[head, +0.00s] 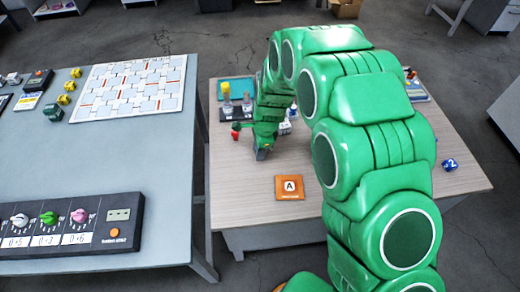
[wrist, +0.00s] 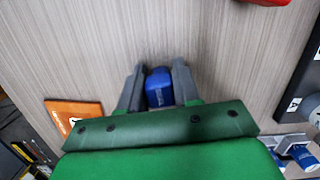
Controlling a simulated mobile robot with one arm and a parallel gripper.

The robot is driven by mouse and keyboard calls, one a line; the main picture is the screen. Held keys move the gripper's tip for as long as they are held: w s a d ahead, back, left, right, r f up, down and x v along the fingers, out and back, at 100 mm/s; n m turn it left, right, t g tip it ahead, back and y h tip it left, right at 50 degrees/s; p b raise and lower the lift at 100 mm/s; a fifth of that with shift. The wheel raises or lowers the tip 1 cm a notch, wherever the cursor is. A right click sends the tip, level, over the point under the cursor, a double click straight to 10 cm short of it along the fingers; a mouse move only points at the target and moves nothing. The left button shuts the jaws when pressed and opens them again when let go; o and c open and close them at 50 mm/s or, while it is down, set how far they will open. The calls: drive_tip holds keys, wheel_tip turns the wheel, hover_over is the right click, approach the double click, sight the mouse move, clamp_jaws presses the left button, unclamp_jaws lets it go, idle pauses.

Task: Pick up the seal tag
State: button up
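A small blue piece with faint lettering (wrist: 159,88) sits between the fingers of my gripper (wrist: 159,72) in the wrist view. I take it to be the seal tag, but the lettering is too small to read. Both grey fingers meet its sides near their tips, so my gripper looks shut on it. It appears to be at or close to the wooden tabletop; any gap below it cannot be seen. In the head view my gripper (head: 262,154) points down at the wooden table, left of its middle, and the blue piece is hidden there.
An orange card marked A (head: 289,188) lies nearby; it also shows in the wrist view (wrist: 72,113). The grey table (head: 150,155) at left holds a control box (head: 70,226).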

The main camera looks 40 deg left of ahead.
drive_tip(key=shift+c, duration=1.4)
